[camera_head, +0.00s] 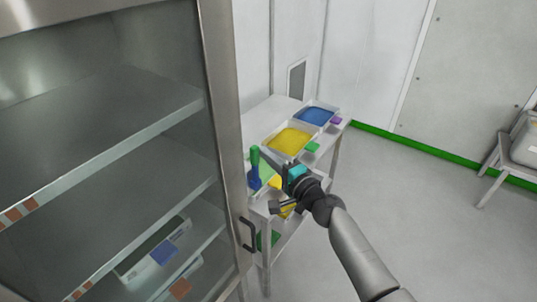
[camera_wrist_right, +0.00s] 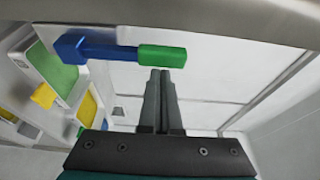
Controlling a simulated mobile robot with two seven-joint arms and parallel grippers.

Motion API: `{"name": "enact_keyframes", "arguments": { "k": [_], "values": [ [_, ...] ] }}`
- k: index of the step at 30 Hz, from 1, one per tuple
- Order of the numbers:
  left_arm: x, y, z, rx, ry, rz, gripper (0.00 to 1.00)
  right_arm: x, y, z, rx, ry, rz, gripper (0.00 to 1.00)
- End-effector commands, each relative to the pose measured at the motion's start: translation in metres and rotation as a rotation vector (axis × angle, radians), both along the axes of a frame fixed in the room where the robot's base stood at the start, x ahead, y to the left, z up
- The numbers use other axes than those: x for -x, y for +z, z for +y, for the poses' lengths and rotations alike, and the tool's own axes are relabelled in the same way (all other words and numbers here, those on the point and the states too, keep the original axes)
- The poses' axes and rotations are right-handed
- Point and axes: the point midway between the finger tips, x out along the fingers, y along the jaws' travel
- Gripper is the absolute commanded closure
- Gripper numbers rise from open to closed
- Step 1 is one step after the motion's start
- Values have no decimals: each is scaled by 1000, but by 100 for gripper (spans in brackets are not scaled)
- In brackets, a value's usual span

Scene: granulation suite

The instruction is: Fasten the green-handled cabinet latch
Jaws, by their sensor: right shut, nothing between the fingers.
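The cabinet latch has a blue arm (camera_head: 254,179) and a green handle (camera_head: 254,156). It stands upright beside the edge of the cabinet's metal door frame (camera_head: 222,110). In the right wrist view the blue arm (camera_wrist_right: 100,51) runs sideways to the green handle (camera_wrist_right: 162,56). My right gripper (camera_head: 264,154) is shut and empty, with its fingertips close beside the green handle. In the wrist view the fingertips (camera_wrist_right: 160,71) lie just below the handle; I cannot tell whether they touch it. My left gripper is not in view.
A black door handle (camera_head: 248,235) sits lower on the cabinet. Behind my gripper, a white table (camera_head: 264,112) holds a blue-filled tray (camera_head: 314,116), a yellow-filled tray (camera_head: 288,141) and small coloured blocks. A grey stand (camera_head: 490,160) is at far right. The floor between is clear.

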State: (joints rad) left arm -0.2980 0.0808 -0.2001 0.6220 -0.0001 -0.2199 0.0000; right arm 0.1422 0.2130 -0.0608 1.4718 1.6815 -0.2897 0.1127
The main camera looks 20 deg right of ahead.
Motion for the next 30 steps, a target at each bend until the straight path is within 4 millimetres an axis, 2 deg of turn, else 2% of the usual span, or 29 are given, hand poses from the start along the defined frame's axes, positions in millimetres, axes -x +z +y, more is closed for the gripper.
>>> {"name": "enact_keyframes", "arguments": {
  "k": [22,30],
  "values": [
    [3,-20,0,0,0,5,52,6,-1,8,78,2,-59,100],
    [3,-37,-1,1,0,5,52,12,-2,16,141,4,-109,100]
  ]
}}
